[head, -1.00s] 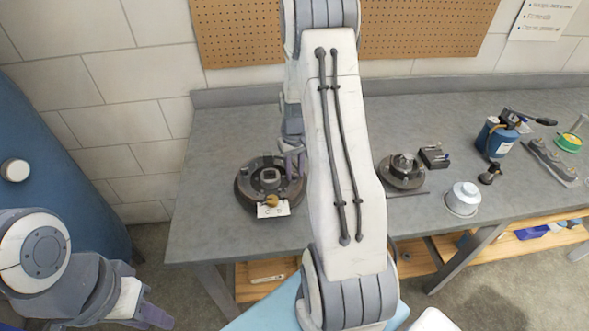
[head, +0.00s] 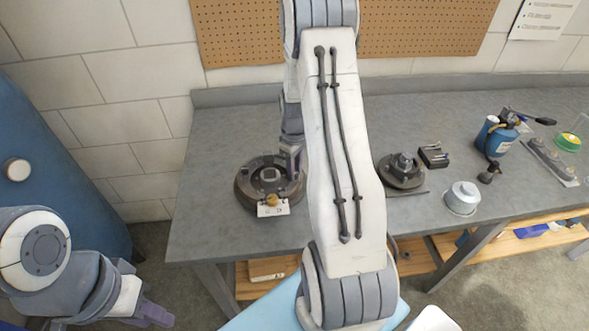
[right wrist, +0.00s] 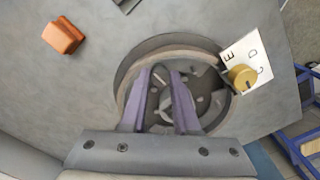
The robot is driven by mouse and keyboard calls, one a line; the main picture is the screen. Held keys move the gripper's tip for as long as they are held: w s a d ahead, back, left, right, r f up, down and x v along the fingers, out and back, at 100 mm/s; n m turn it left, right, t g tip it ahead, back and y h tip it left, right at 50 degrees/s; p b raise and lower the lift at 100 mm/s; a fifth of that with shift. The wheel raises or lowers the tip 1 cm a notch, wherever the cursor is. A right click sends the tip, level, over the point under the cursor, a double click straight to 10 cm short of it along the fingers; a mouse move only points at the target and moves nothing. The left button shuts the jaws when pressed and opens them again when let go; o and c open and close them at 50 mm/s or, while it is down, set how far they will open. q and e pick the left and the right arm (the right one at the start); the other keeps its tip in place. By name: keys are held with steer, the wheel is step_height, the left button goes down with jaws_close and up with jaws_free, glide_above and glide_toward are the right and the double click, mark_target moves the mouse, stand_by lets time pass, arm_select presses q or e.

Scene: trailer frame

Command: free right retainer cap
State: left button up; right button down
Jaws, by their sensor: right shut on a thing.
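A round dark brake drum assembly (head: 243,192) sits at the left of the bench. It also shows in the right wrist view (right wrist: 128,72). A white lettered card (head: 265,211) with a brass knob (head: 272,199) is at its front edge. My right gripper (head: 291,160) is over the drum's right side, its purple fingers reaching into it. In the right wrist view its fingers (right wrist: 163,72) are close together, shut on a small part, probably the right retainer cap, which they mostly hide. My left gripper (head: 155,314) hangs low at the left, away from the bench; its finger gap is unclear.
A second hub assembly (head: 402,172), a dark block (head: 433,156), a white-grey cup (head: 463,198) and a blue torch canister (head: 492,138) stand to the right. An orange block (right wrist: 63,35) lies beside the drum in the right wrist view. The bench left of the drum is clear.

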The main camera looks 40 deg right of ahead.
steer(key=shift+w+r, duration=0.1)
steer(key=c, duration=0.6)
jaws_free()
steer(key=shift+c, duration=0.2)
step_height(320, 180, up, 10)
steer(key=b, duration=0.1)
steer(key=shift+r, duration=0.2)
